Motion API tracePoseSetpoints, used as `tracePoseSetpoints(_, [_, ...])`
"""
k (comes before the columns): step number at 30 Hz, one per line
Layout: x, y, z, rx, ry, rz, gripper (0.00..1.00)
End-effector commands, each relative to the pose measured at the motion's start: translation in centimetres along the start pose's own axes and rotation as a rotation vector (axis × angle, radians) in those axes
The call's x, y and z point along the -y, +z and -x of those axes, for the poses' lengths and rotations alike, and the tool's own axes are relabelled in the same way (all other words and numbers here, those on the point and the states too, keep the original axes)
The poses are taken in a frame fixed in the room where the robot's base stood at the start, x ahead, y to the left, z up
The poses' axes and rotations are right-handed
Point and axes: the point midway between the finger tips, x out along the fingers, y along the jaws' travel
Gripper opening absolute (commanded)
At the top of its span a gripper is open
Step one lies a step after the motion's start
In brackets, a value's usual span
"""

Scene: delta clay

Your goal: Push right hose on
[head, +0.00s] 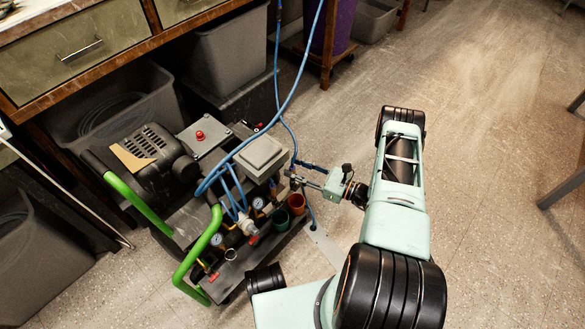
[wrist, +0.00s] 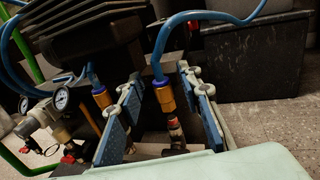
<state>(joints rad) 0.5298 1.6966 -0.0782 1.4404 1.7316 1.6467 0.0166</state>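The right blue hose (wrist: 158,55) comes down in the wrist view and ends in a brass-coloured connector (wrist: 165,97). Below the connector is a dark metal fitting (wrist: 176,132); I cannot tell whether the two are joined. My gripper (wrist: 163,110) is open, its blue-padded fingers on either side of the connector with gaps showing. A second blue hose with a brass connector (wrist: 101,97) stands left of the left finger. In the head view my gripper (head: 303,178) reaches the right side of the compressor (head: 240,170); the hose end there is too small to make out.
Pressure gauges (wrist: 61,98) and valves sit left of the fingers. The compressor has green handles (head: 200,245) and green and orange cups (head: 296,203). Grey bins (head: 235,55) stand under the bench behind. The floor (head: 490,130) on the right is mostly clear.

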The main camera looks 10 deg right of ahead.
Motion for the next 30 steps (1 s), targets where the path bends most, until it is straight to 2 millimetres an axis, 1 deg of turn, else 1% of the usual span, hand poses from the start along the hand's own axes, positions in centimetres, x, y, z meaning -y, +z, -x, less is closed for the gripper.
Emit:
tracePoseSetpoints(1, [-0.04,-0.08,-0.57,0.0,0.002,0.0,0.33])
tracePoseSetpoints(4, [-0.01,-0.02,-1.15,0.0,0.001,0.0,0.33])
tracePoseSetpoints(13, [0.01,0.03,-1.38,-0.001,0.0,0.0,0.33])
tracePoseSetpoints(14, [0.01,0.03,-1.38,-0.001,0.0,0.0,0.31])
tracePoseSetpoints(22, [0.0,0.02,-1.35,-0.001,0.0,0.0,0.01])
tracePoseSetpoints(30, [-0.03,0.01,-1.33,-0.001,0.001,-0.001,0.0])
